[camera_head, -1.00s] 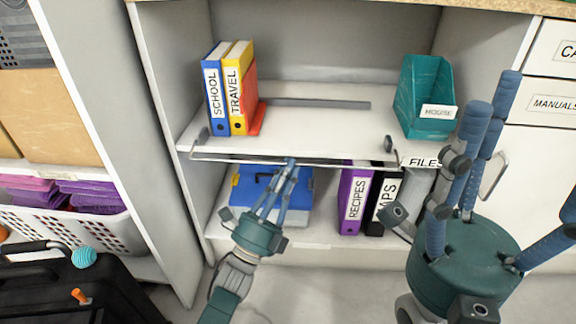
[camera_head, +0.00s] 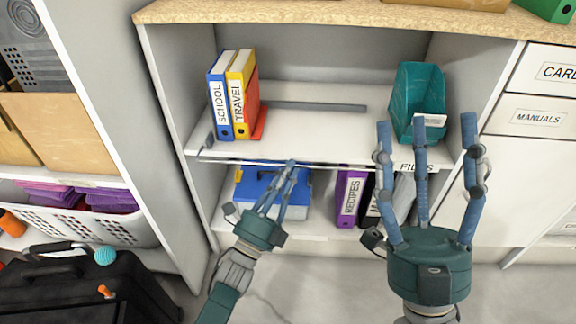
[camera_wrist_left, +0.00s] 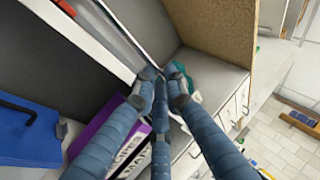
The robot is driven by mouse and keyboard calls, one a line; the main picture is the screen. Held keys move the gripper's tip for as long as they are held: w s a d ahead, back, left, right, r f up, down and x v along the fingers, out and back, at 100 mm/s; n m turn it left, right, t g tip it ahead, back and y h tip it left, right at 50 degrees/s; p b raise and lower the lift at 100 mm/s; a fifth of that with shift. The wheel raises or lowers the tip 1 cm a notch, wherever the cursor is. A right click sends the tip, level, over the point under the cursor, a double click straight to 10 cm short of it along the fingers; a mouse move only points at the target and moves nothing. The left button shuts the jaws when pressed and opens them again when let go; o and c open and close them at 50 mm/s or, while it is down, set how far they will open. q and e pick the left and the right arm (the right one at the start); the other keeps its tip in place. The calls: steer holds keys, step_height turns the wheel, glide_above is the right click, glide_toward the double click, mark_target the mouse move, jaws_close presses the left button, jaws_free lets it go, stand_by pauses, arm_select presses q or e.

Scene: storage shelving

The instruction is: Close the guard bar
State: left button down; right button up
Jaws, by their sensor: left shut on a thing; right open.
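The guard bar (camera_head: 240,162) is a thin metal rod along the front edge of the middle shelf, low at about the shelf-board level. Its left end bracket (camera_head: 206,146) shows; its right end is hidden behind my right gripper. My left gripper (camera_head: 288,166) is shut on the bar near its middle, and the left wrist view shows the fingertips (camera_wrist_left: 160,82) closed together at the rod (camera_wrist_left: 128,30). My right gripper (camera_head: 424,125) is open and empty, fingers pointing up, in front of the shelf's right end.
A blue and a yellow binder (camera_head: 240,95) stand on the shelf at left. A teal file holder (camera_head: 419,85) stands at right, partly behind my right fingers. Below are a blue case (camera_head: 245,188) and a purple binder (camera_head: 350,198). A black case (camera_head: 80,295) is at lower left.

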steer(key=w+f+g+h+p, duration=0.3)
steer(key=w+f+g, duration=0.45)
steer(key=f, duration=0.35)
step_height(320, 180, down, 12)
steer(key=d+f+g+h+p, duration=0.1)
steer(key=g+h+p, duration=0.1)
steer(key=g, duration=0.4)
steer(key=s+d+f+m+g+h+p, duration=0.1)
steer(key=s+d+f+g+p, duration=0.2)
steer(key=s+f+g, duration=0.45)
steer(key=s+d+f+g+h+p, duration=0.25)
steer(key=s+d+f, duration=0.2)
steer(key=s, duration=0.65)
arm_select(q)
steer(key=shift+w+r+n+g+y+p, duration=0.15)
steer(key=shift+r+n+g+y+p, duration=0.9)
steer(key=shift+g, duration=0.35)
arm_select(e)
step_height(320, 180, down, 6)
steer(key=w+a, duration=0.1)
steer(key=shift+w+g+y, duration=0.25)
steer(key=shift+g+y, duration=0.1)
steer(key=shift+g, duration=0.1)
arm_select(q)
steer(key=shift+r, duration=0.1)
arm_select(e)
steer(key=shift+a+f, duration=0.1)
